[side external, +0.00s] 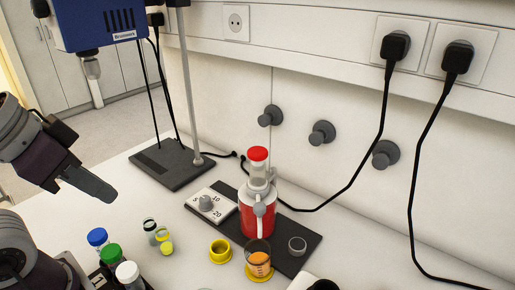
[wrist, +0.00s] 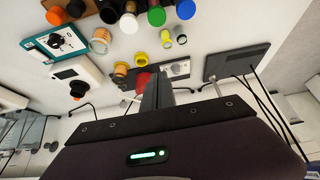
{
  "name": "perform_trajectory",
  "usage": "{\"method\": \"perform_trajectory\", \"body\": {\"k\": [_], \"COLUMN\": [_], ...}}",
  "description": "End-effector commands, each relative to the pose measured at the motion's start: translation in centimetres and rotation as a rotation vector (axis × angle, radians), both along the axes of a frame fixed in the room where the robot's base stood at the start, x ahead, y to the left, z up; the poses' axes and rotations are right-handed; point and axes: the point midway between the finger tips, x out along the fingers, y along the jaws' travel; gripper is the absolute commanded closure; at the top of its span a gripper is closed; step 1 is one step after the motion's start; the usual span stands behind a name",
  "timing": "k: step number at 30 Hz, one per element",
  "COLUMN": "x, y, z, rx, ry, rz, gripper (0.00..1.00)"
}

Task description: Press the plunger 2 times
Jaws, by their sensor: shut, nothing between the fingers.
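The plunger (side external: 258,156) has a red cap on a clear neck. It tops a red bottle-shaped dispenser (side external: 256,215) standing upright on a dark base plate. My gripper (side external: 108,195) is shut and empty, in the air at the left, well apart from the plunger. In the wrist view the closed fingers (wrist: 158,78) point toward the red dispenser (wrist: 143,82), which they partly hide. A small beaker with orange liquid (side external: 259,258) stands in front of the dispenser, on a yellow base.
A dial box marked 10 and 20 (side external: 211,204) sits beside the dispenser. Vials with blue, green and white caps (side external: 112,254) stand at front left. A stand with a dark base (side external: 172,163) is behind. Black cables run along the wall. Several bottles and devices (wrist: 58,42) show in the wrist view.

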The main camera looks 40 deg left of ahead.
Motion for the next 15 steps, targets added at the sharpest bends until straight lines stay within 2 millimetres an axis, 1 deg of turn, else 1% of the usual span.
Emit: {"method": "perform_trajectory", "body": {"k": [13, 15], "x": [0.01, 0.35], "y": [0.00, 0.05], "z": [0.00, 0.29], "rx": [0.000, -0.002], "ry": [0.000, -0.001], "rz": [0.000, 0.012], "gripper": [1.00, 1.00]}}
